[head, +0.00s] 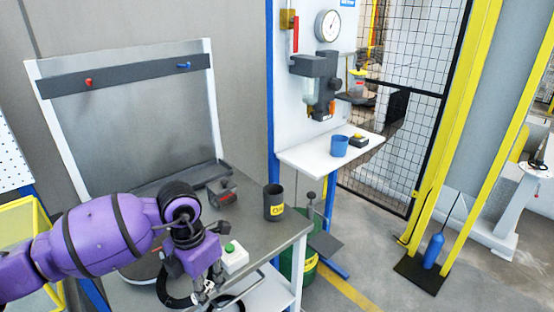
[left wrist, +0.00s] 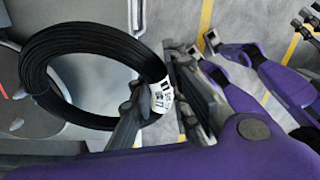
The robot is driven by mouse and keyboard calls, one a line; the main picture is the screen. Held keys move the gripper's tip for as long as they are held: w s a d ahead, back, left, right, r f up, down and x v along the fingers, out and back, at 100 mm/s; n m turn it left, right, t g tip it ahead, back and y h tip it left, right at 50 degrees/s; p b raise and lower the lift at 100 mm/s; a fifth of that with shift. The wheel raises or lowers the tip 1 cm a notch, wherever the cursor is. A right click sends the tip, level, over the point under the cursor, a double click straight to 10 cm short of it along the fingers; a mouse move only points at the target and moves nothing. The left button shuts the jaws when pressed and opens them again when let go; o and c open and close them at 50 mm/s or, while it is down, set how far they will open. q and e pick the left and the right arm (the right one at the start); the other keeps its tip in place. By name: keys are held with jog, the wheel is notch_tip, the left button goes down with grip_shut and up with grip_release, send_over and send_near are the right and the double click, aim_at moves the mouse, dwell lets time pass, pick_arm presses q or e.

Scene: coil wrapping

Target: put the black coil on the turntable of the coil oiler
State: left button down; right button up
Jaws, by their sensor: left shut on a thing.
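My left gripper (head: 205,285) is low at the front edge of the grey bench, below the purple arm. It is shut on the black coil (head: 164,290), a ring of wound strands that is partly hidden by the gripper and arm in the head view. In the left wrist view the coil (left wrist: 40,65) shows nearly whole, tilted, with a white printed label (left wrist: 162,97) at the gripped side, near the left gripper's fingers (left wrist: 152,92). A round pale-rimmed disc (head: 147,275), perhaps the turntable, is mostly hidden behind my arm.
On the bench (head: 262,236) stand a dark cup with a yellow label (head: 274,203), a small dark device (head: 222,191) and a white box with a green button (head: 234,257). A white shelf (head: 310,160) carries a blue cup (head: 339,146). A green drum (head: 301,262) stands beside the bench.

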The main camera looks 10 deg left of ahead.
pick_arm(q)
jog(key=m, duration=0.3)
jog(key=shift+s+r+m, duration=0.1)
jog(key=shift+s+m, duration=0.1)
jog(key=shift+m, duration=0.2)
jog(key=m, duration=0.2)
jog(key=s+m, duration=0.1)
jog(key=m, duration=0.1)
jog(key=shift+s+d, duration=0.1)
jog(key=shift+d, duration=0.05)
jog(key=s+d+r+m+y, duration=0.1)
jog(key=r+m, duration=0.4)
jog(key=m, duration=0.6)
jog(key=s+d+r+m, duration=0.1)
jog(key=d+r+m, duration=0.3)
jog(key=m, duration=0.8)
jog(key=shift+s+r+y, duration=0.15)
jog(key=shift+r+y, duration=0.2)
jog(key=shift+y, duration=0.05)
pick_arm(e)
jog(key=shift+s+r, duration=0.15)
jog(key=shift+r, duration=0.05)
jog(key=shift+a, duration=0.1)
